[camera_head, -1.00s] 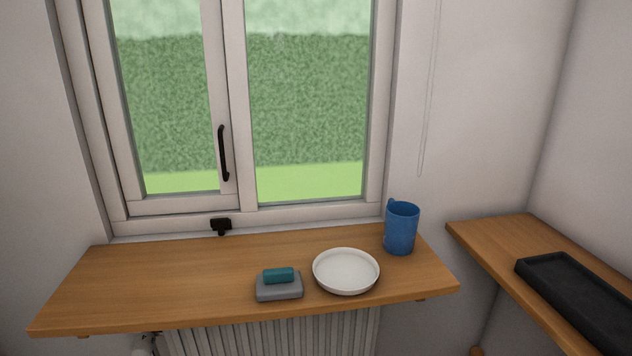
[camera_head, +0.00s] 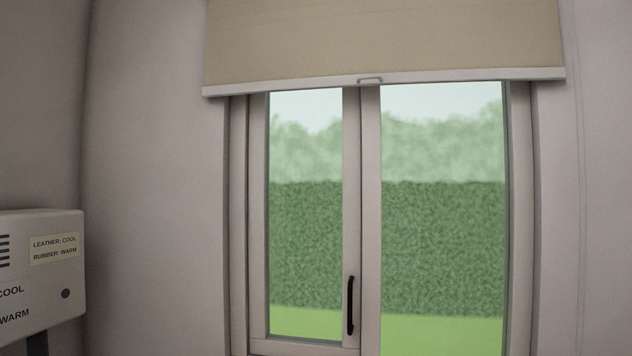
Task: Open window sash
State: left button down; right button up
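The window sash (camera_head: 257,220) is the left pane's pale frame, and it sits flush in the window frame. Its black handle (camera_head: 350,305) stands upright on the sash's right stile, near the bottom. A fixed pane (camera_head: 440,240) is to the right of it. Hedge and grass show through both panes. The sash's lower edge is near the bottom of the view. Neither of my grippers shows.
A beige roller blind (camera_head: 380,38) covers the top of the window, with a small pull on its bottom bar (camera_head: 460,76). A white box (camera_head: 40,275) with labels about leather and rubber stands at the left. Bare wall lies between box and window.

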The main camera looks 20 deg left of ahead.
aim_at(263, 342)
jog(key=k+j+z, duration=0.1)
jog(key=j+z, duration=0.25)
jog(key=k+j+z, duration=0.1)
jog(key=z, duration=0.3)
